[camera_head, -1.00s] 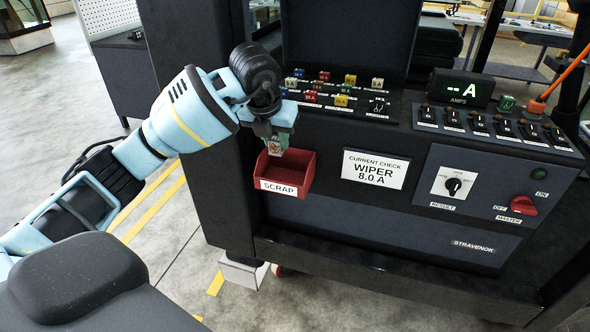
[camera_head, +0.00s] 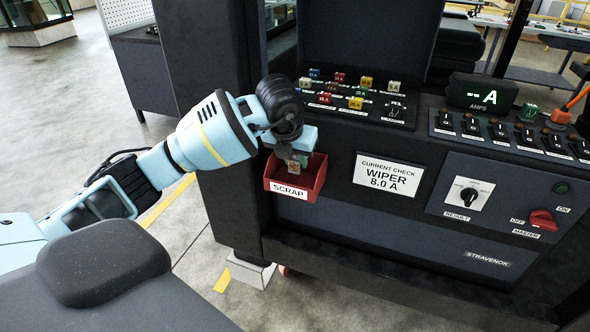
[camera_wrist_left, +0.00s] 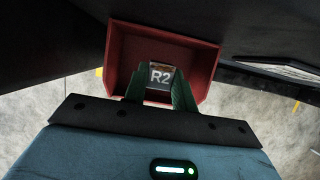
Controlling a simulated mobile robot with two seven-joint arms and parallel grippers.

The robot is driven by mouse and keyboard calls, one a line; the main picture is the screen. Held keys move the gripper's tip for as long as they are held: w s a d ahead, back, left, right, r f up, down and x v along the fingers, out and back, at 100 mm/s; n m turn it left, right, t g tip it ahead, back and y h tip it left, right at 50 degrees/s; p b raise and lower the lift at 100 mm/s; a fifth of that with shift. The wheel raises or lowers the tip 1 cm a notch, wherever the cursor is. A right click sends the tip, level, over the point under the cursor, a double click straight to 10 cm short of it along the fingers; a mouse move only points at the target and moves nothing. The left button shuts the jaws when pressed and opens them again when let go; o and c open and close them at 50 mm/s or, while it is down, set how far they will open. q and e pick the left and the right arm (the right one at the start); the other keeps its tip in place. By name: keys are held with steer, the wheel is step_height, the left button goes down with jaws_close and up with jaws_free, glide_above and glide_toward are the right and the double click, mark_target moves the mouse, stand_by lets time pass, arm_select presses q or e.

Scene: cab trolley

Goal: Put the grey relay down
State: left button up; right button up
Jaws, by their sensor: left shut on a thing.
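My left gripper (camera_head: 294,160) is at the red scrap bin on the front of the dark trolley, seen in the head view. It is shut on a small grey relay (camera_wrist_left: 161,75), marked "R2" in the left wrist view, held between green fingers (camera_wrist_left: 160,90). The red scrap bin (camera_head: 311,183) hangs on the trolley front and has a white "SCRAP" label. In the wrist view the bin (camera_wrist_left: 205,62) surrounds the relay on the picture, with the relay over its opening. I cannot tell how deep the relay sits. My right gripper is not in view.
A sign (camera_head: 388,175) reads "CURRENT CHECK WIPER 8.0 A". Several coloured fuses stand in the panel (camera_head: 340,92) above the bin. An amps display (camera_head: 482,95), a row of switches, a result knob (camera_head: 468,197) and a red master switch (camera_head: 543,220) are to the right.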

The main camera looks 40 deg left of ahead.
mark_target(294, 164)
arm_select(q)
steer(key=shift+f, duration=1.85)
steer(key=shift+f, duration=0.15)
steer(key=o, duration=0.9)
steer(key=shift+o, duration=0.2)
steer(key=shift+r, duration=0.35)
steer(key=v, duration=1.1)
steer(key=shift+s+r+p, duration=0.2)
steer(key=shift+r+p, duration=0.1)
steer(key=shift+p, duration=0.1)
steer(key=shift+d+f, duration=0.1)
steer(key=shift+d, duration=0.05)
